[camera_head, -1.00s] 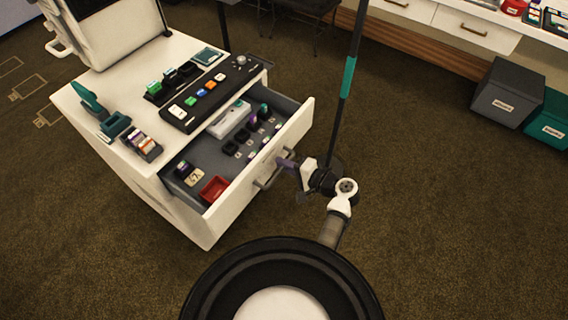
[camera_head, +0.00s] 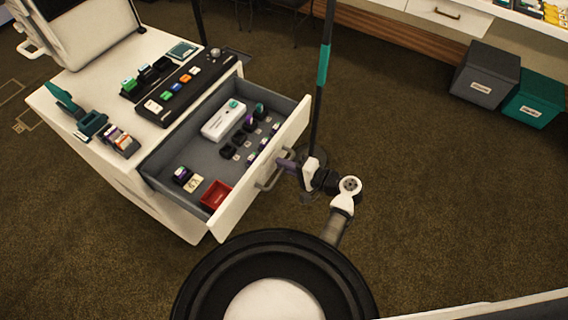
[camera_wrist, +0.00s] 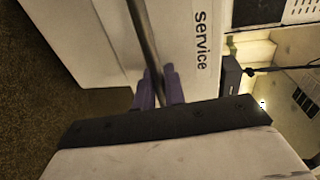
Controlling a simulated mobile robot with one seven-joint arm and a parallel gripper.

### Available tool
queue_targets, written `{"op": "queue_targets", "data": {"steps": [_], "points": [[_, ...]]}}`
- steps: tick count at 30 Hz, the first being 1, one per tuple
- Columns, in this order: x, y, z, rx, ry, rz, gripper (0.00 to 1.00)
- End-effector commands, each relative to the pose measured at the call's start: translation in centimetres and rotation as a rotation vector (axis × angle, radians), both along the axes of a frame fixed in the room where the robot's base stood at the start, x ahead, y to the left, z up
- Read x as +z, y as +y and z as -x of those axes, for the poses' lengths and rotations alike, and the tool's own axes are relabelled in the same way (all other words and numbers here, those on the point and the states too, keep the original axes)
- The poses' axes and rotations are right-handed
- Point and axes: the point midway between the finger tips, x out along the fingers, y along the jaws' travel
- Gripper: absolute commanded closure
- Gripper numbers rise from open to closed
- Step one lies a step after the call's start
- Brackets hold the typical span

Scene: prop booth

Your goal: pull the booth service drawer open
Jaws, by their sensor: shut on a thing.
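The booth service drawer (camera_head: 264,184) stands well out of the white cabinet (camera_head: 113,172) in the head view. Its metal bar handle (camera_head: 272,180) is on the white front. My gripper (camera_head: 287,165) is at the handle, coming from the right. In the wrist view my gripper's purple fingers (camera_wrist: 159,88) are shut on the handle bar (camera_wrist: 143,38), one on each side. The drawer front (camera_wrist: 170,50) with the word "Service" lies just beyond it.
The drawer holds a white box (camera_head: 223,120), a red tray (camera_head: 216,194) and several small dark items. A dark pole (camera_head: 322,90) stands close to my arm. Grey (camera_head: 486,74) and teal (camera_head: 536,100) bins stand at the right. Open carpet lies between.

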Motion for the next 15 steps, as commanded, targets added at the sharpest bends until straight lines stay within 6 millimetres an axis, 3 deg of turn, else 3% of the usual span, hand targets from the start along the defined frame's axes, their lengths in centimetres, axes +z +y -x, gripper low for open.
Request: {"op": "queue_targets", "data": {"steps": [4,5,9,15], "points": [[0.10,-0.19,-0.10,-0.006,-0.003,0.001,1.00],[0.10,-0.19,-0.11,-0.006,-0.003,0.001,0.86],[0.08,-0.14,-0.08,-0.005,-0.002,0.000,0.70],[0.03,-0.06,-0.06,-0.003,-0.001,0.001,0.70]]}}
